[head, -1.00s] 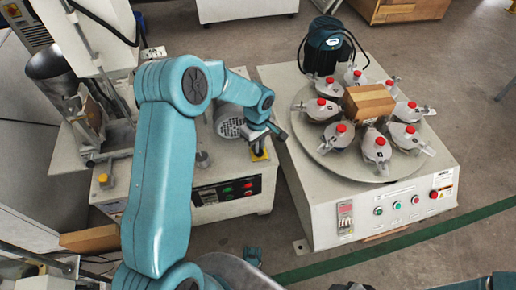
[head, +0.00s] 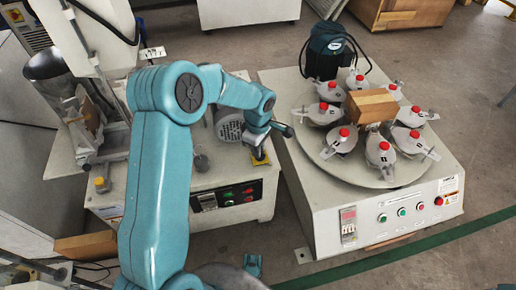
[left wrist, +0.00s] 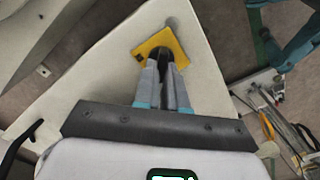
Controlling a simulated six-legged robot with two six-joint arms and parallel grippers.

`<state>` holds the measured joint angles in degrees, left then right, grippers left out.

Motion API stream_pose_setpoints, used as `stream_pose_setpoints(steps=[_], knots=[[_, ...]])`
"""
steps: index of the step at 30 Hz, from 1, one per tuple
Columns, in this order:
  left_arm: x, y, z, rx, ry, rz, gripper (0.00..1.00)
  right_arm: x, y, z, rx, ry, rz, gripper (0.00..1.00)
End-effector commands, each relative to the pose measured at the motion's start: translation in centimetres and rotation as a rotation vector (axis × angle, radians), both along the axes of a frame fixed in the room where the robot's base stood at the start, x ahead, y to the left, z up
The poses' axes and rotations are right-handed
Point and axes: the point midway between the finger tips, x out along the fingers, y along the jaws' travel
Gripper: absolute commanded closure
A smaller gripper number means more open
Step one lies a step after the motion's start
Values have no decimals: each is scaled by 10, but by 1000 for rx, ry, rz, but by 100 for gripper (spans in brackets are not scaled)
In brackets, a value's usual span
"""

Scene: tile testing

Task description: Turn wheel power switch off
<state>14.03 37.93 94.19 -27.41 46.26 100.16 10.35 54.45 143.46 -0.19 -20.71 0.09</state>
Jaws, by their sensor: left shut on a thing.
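A yellow plate (head: 260,157) with a dark switch knob is on the top right corner of the left machine. It also shows in the left wrist view (left wrist: 171,42), where the dark switch knob (left wrist: 160,53) stands on it. My left gripper (left wrist: 161,62) is over the plate, its fingers close together and shut on the knob. In the head view my left gripper (head: 259,149) is at the plate, and its fingertips are small there. The fingers hide most of the knob, so its turn angle cannot be told. My right gripper is not in view.
The left machine's front panel (head: 227,197) has a display and red and green buttons. To the right stands a white machine (head: 290,185) with a round turntable (head: 345,171), several red-capped holders and a dark motor (head: 327,50). A narrow floor gap separates the machines.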

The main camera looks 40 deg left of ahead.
Motion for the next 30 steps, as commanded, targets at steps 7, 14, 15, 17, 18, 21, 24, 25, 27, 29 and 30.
stream_pose_setpoints(steps=[7,14,15,17,18,21,24,25,27,29,30], knots=[[1,2,2,3,-5,4,64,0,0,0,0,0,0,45],[0,1,1,1,-2,2,64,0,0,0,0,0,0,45],[0,1,1,1,-2,2,64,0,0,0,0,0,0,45],[1,1,3,1,-3,2,64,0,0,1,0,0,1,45],[1,1,7,1,-3,2,64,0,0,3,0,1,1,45],[1,1,23,2,-4,2,64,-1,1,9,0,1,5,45],[1,1,48,2,-6,3,64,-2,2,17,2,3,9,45],[1,1,57,2,-6,3,64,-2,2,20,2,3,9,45],[1,1,77,3,-7,2,64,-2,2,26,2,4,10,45],[1,1,93,2,-7,2,64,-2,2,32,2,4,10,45],[1,1,103,2,-6,3,64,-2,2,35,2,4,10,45]])
